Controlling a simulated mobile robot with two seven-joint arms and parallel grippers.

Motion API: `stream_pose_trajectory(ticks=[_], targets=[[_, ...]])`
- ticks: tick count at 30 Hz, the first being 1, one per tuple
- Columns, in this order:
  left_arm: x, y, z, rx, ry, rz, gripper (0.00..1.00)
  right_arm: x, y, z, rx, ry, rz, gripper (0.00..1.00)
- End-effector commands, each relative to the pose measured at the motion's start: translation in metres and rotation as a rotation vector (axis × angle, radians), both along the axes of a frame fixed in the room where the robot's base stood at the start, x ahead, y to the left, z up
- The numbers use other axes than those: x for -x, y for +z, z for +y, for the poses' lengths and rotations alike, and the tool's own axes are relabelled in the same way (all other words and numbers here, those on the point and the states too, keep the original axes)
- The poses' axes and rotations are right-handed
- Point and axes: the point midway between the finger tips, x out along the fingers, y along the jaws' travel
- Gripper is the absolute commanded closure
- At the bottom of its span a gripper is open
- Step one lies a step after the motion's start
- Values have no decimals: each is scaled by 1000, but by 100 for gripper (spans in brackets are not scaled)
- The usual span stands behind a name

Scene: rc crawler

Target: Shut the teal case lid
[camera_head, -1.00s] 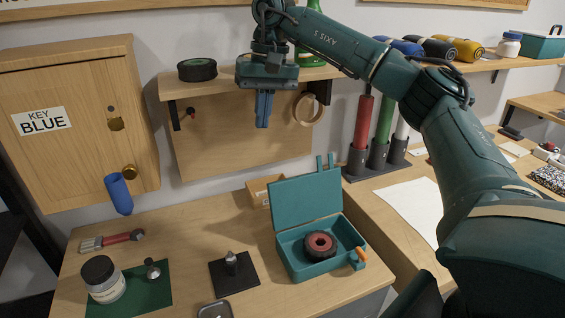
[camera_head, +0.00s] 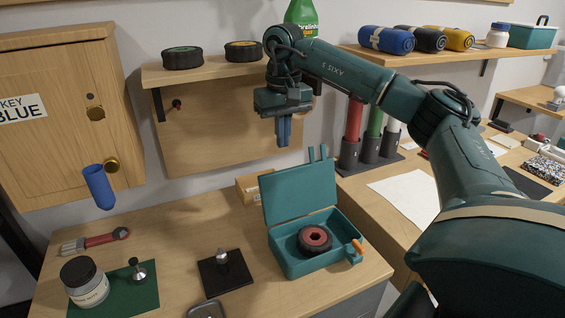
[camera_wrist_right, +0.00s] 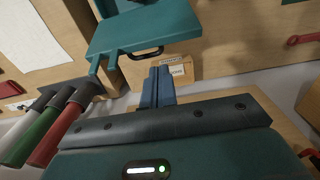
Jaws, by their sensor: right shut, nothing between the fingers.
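The teal case (camera_head: 287,266) sits on the workbench with its lid (camera_head: 300,193) standing up, open, at the back. A black wheel with a red hub (camera_head: 315,240) lies inside, and an orange latch (camera_head: 357,246) is at the right front corner. My right gripper (camera_head: 284,143) is shut and empty, pointing down above and behind the lid, apart from it. In the right wrist view, the shut fingers (camera_wrist_right: 158,73) show with part of the teal case (camera_wrist_right: 140,30) beyond them. My left gripper is not in view.
A small cardboard box (camera_head: 250,188) stands behind the case. A shelf (camera_head: 215,72) with two wheels and a green bottle (camera_head: 302,14) is near my right arm. Coloured tubes in a rack (camera_head: 370,158) stand to the right. Bench space left of the case is partly clear.

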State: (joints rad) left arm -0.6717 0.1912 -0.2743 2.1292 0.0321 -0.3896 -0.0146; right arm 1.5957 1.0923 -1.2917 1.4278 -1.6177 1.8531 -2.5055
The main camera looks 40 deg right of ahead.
Motion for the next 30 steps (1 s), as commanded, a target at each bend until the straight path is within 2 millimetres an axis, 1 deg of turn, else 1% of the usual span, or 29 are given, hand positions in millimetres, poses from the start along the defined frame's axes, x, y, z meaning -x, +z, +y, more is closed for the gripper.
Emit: stream_pose_trajectory(ticks=[1, 6, 9, 12, 17, 30], targets=[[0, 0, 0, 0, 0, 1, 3, 1, -12, -1, 1, 0, 4, 100], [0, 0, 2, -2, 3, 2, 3, 0, -41, 0, 0, 0, 2, 100], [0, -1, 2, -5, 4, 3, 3, -1, -53, 0, -1, 0, 2, 100], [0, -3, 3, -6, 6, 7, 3, -1, -60, 0, 0, 0, 0, 100], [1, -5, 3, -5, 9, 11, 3, -1, -64, -1, -1, 0, -1, 100], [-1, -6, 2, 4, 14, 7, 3, -1, -64, -1, 7, 0, -21, 100]])
